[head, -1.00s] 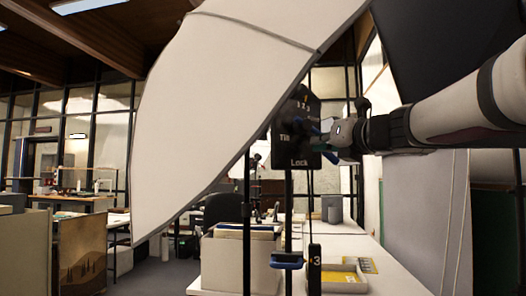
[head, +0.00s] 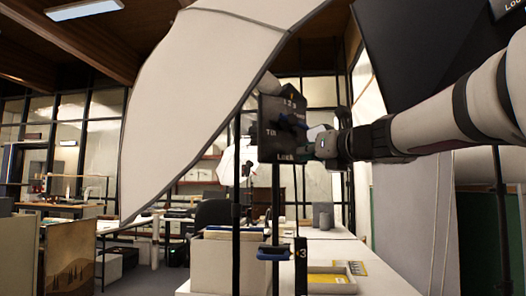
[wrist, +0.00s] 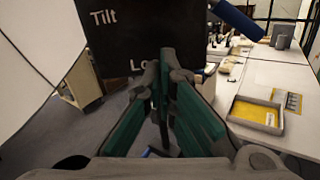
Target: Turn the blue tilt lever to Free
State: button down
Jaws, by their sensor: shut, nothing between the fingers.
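The black tilt plate (head: 272,146) hangs at the top of a stand in the head view, with "Tilt" and "Lock" lettered on it. It also fills the upper left of the wrist view (wrist: 112,52). The blue tilt lever (head: 291,122) shows small and dark across the plate's face. A blue bar (wrist: 238,18), apparently the lever, shows at the upper right of the wrist view. Its exact setting is unclear, and I see no "Free" label. My gripper (wrist: 166,62) is shut and empty, its fingertips just below and in front of the plate; contact cannot be told.
A large white umbrella-like panel (head: 215,75) is left of the plate. A second blue handle (head: 274,253) is lower on the stand. A long white table (head: 335,250) with a yellow-and-grey tray (head: 328,282) and a box (head: 232,262) lies beyond. A dark panel (head: 430,60) hangs at upper right.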

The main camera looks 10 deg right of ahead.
jog(key=v, duration=0.9)
jog(key=shift+s+r+p, duration=0.15)
jog(key=shift+s+p, duration=0.15)
jog(key=shift+p, duration=0.05)
jog(key=shift+d, duration=0.1)
